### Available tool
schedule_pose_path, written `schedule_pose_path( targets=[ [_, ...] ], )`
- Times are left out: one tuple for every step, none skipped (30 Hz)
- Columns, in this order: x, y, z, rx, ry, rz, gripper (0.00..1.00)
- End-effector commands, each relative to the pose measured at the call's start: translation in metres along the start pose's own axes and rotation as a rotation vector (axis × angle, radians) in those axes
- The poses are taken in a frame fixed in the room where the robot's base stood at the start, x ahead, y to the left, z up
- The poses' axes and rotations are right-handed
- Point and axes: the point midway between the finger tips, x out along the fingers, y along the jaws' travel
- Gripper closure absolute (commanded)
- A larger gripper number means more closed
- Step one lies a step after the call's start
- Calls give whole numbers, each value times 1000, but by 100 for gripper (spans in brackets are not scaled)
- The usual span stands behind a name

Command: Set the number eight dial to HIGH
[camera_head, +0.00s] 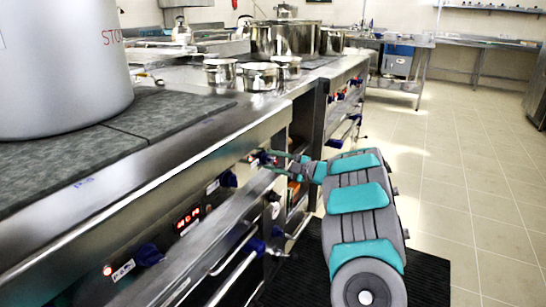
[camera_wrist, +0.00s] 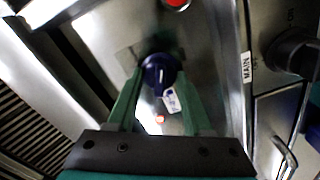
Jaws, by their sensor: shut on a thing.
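My gripper (camera_head: 276,160) reaches the front panel of the counter in the head view. In the wrist view its two green fingers (camera_wrist: 160,82) are shut on a dark blue dial (camera_wrist: 158,70), one on each side. A small white label (camera_wrist: 172,100) lies beside the dial, too blurred to read, so I cannot confirm its number. A lit red-orange lamp (camera_wrist: 160,119) shows below the label. In the head view the held dial is mostly hidden by the fingers. Other blue dials sit nearer on the panel, one (camera_head: 148,255) by a red lamp and one (camera_head: 228,178) farther along.
A large stockpot (camera_head: 62,65) stands on the dark hob plates at the left. Several steel pots (camera_head: 260,76) stand farther back. A red digital display (camera_head: 187,220) and handrails line the counter front. The tiled floor (camera_head: 470,190) is clear.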

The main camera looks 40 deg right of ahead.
Motion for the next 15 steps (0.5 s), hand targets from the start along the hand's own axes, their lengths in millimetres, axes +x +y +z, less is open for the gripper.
schedule_pose_path(
  targets=[
    [0,2,0,46,-2,1,100],
    [0,2,0,74,-1,1,100],
    [0,1,0,112,-1,1,100],
    [0,1,0,140,-1,1,100],
    [0,1,0,168,-1,1,100],
    [0,0,0,206,-1,1,100],
    [0,0,0,234,-1,0,100],
    [0,0,0,262,-1,1,100],
    [0,0,1,300,-2,1,100],
    [0,0,1,329,-2,2,100],
    [0,1,1,358,-2,3,100],
    [0,0,1,395,-2,3,100],
    [0,0,1,424,-2,2,100],
    [0,0,1,453,-2,2,100],
    [0,0,1,490,-2,1,100]
  ],
)
